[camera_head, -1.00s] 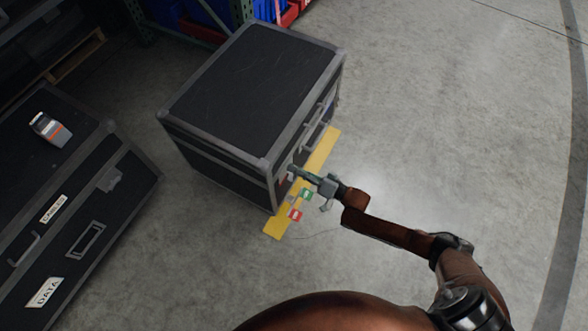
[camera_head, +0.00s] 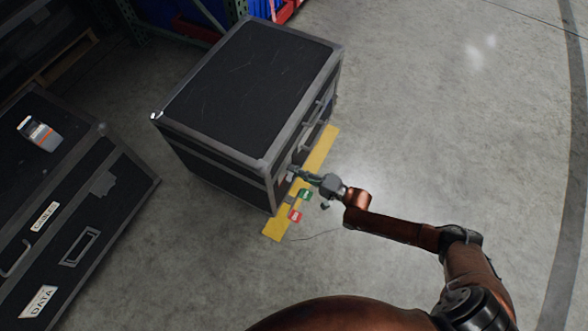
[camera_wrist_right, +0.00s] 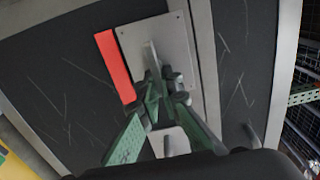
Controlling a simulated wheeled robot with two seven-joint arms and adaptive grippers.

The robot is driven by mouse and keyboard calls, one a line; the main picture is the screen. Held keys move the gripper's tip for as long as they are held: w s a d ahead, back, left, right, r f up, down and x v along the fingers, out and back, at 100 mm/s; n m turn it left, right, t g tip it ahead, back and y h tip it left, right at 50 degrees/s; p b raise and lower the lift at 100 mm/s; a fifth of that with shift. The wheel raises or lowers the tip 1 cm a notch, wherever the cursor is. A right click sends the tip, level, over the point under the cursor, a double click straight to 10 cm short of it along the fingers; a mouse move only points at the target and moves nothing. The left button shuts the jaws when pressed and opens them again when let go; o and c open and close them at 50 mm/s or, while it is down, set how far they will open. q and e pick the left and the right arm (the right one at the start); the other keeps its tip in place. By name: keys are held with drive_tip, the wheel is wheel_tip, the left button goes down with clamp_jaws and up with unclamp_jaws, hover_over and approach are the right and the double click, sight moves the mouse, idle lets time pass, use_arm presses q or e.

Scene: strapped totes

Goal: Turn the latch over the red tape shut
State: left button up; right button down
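The black case (camera_head: 250,85) with grey metal edges stands on the floor; my right gripper (camera_head: 298,174) is at its front face. In the right wrist view, the red tape (camera_wrist_right: 114,66) is a strip on the dark face, left of a grey latch plate (camera_wrist_right: 183,50). The thin grey latch (camera_wrist_right: 152,56) stands out from this plate, upright in the picture. The green fingers of my right gripper (camera_wrist_right: 165,88) come together at the latch's lower end and appear closed on it; the fingertips partly hide the contact. My left gripper is not in view.
A second black case (camera_head: 60,200) stands at the left with a small device (camera_head: 40,133) on top. The floor at right is clear.

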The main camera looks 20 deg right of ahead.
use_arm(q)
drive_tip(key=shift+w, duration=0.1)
use_arm(e)
drive_tip(key=shift+f, duration=0.1)
drive_tip(key=c, duration=2.6)
unclamp_jaws()
drive_tip(key=o, duration=0.5)
drive_tip(key=v, duration=1.2)
drive_tip(key=shift+d, duration=0.1)
